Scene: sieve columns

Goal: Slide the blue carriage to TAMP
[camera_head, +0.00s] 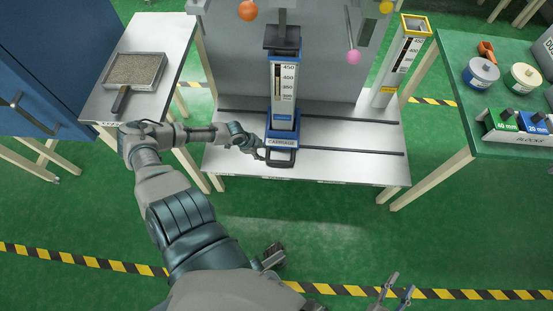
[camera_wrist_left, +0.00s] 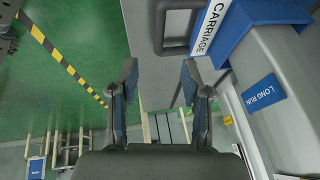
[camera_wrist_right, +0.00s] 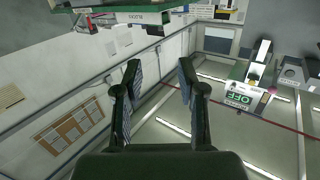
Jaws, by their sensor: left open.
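The blue carriage (camera_head: 281,142), labelled CARRIAGE, stands on the white bench with a tall scaled column on it. Its dark loop handle (camera_head: 280,159) faces the front; the handle also shows in the left wrist view (camera_wrist_left: 178,48). My left gripper (camera_head: 257,149) is open at the left of the handle. In the left wrist view the handle lies ahead of the parted fingertips (camera_wrist_left: 160,80), towards the right one; I cannot tell if they touch. My right gripper (camera_head: 397,291) is open and empty, low in front of the bench. No TAMP mark is legible.
Two dark rails (camera_head: 350,151) run across the bench, with free length right of the carriage. A yellow-rimmed column (camera_head: 402,62) stands at the bench's right. A tray of grains (camera_head: 135,70) sits on the left table. The green table (camera_head: 450,75) holds pots and boxes.

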